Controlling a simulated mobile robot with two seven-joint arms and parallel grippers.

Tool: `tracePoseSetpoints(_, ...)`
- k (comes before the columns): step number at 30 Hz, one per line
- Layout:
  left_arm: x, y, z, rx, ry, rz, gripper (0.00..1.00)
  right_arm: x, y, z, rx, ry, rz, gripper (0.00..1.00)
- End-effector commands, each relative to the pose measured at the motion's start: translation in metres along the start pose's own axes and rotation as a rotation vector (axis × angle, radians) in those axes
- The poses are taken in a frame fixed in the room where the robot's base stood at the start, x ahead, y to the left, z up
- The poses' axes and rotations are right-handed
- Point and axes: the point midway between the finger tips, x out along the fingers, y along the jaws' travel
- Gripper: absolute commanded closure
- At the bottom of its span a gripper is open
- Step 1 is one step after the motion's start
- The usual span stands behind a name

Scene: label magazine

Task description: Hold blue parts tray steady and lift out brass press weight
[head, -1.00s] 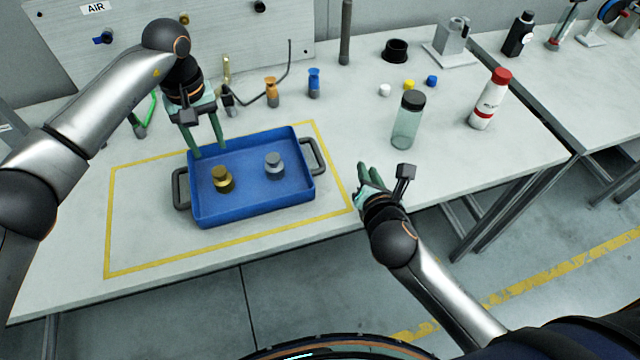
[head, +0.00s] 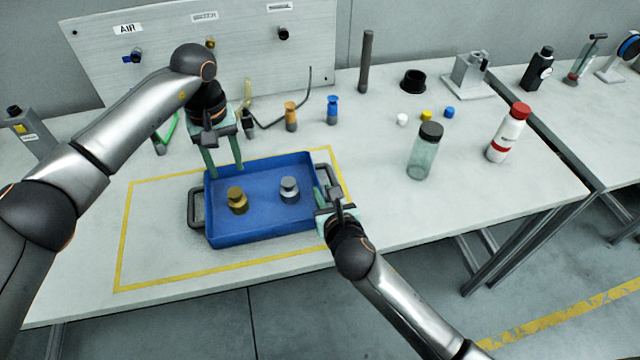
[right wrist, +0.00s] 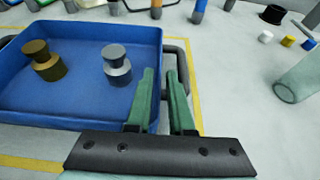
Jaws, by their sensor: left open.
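The blue parts tray (head: 262,236) sits on the bench inside a yellow outline and also shows in the right wrist view (right wrist: 85,118). The brass press weight (head: 237,201) stands upright in its left half, also seen in the right wrist view (right wrist: 44,62). A similar grey weight (head: 289,189) stands to its right. My left gripper (head: 225,170) is open, fingers down at the tray's back-left rim. My right gripper (head: 325,192) is at the tray's right handle (right wrist: 185,62). Its fingers are apart; I cannot tell whether the handle lies between them.
A clear bottle with a dark lid (head: 425,152) and a white bottle with a red cap (head: 508,133) stand to the right. Orange (head: 291,116) and blue (head: 332,110) fittings stand behind the tray. Small caps (head: 426,116) lie farther back.

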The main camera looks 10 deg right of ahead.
Motion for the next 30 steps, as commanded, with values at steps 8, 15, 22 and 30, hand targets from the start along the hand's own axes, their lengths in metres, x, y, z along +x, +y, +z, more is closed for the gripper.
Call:
tracePoseSetpoints(8, 0.000, 0.000, 0.000, 0.000, 0.000, 0.000, 0.50, 0.036, 0.000, 0.000, 0.002, 0.000, -0.001, 0.80)
tracePoseSetpoints(15, 0.000, 0.000, 0.000, 0.000, 0.000, 0.000, 0.50, 0.046, 0.000, 0.000, 0.001, 0.000, 0.000, 0.80)
tracePoseSetpoints(22, 0.000, 0.000, 0.000, 0.000, 0.000, 0.000, 0.50, 0.047, 0.000, 0.000, 0.001, 0.000, 0.000, 0.80)
tracePoseSetpoints(30, 0.000, 0.000, 0.000, 0.000, 0.000, 0.000, 0.50, 0.046, 0.000, 0.000, 0.001, 0.000, 0.000, 1.00)
